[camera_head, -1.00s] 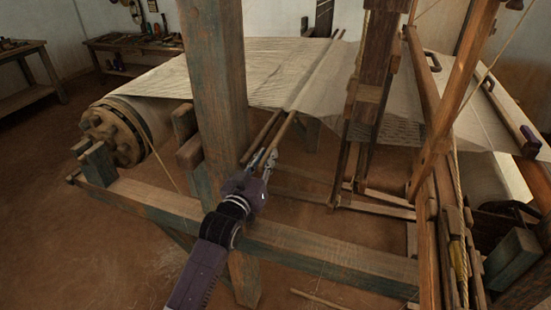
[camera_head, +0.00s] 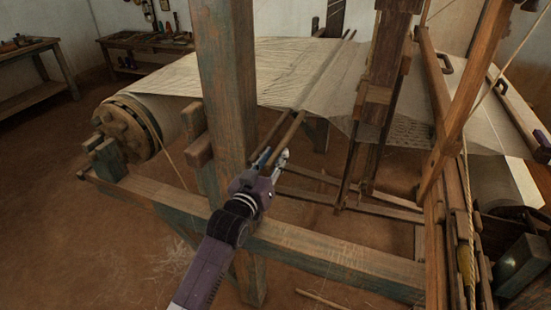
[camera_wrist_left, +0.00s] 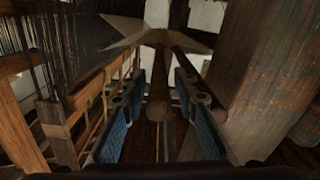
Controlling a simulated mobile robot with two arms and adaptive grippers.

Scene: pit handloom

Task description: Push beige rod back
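The beige rod (camera_head: 292,128) runs from the cloth toward me, with its near end at my left gripper (camera_head: 270,157). In the left wrist view, the beige rod's round end (camera_wrist_left: 158,109) shows between the two blue finger pads of my left gripper (camera_wrist_left: 160,118). Gaps show on both sides of the rod, so the fingers are open around it. A second, darker rod (camera_head: 268,132) lies to the left of it in the head view. My right gripper is not in view.
A thick wooden post (camera_head: 224,80) stands just left of the gripper. A horizontal frame beam (camera_head: 330,258) passes below it. The white cloth (camera_head: 250,70) stretches behind, and upright loom timbers (camera_head: 380,95) stand to the right.

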